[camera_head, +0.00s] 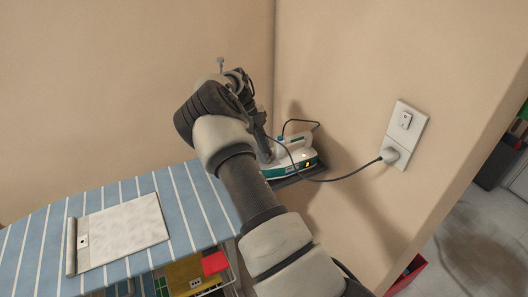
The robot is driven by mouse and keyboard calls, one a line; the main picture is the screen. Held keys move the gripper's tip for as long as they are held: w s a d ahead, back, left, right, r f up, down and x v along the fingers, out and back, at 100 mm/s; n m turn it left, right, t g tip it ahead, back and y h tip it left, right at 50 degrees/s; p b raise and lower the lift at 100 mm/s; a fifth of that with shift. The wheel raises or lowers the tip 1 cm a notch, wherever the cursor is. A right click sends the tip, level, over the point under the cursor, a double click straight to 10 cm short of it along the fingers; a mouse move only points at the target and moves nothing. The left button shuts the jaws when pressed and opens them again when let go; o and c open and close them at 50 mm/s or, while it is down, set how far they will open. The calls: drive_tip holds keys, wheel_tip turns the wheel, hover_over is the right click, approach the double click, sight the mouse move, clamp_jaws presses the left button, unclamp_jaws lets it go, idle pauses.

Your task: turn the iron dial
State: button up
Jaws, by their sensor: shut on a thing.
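The iron (296,165), white with a teal band, stands on a dark rest at the end of the striped ironing board, in the wall corner. A small orange light shows on its rear end. My arm reaches over the board from below. My gripper (264,148) points down at the iron's left part and is shut on it at the dial. The fingertips and the dial are mostly hidden behind my own wrist and forearm.
The iron's cord runs right to a plug in the wall socket (397,148). A grey-white folded cloth or pad (122,236) lies on the blue striped board (199,205). Yellow and red items (214,263) sit on a shelf below. Walls close in behind and right.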

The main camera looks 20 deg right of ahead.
idle(0.3)
drive_tip(key=o, duration=1.1)
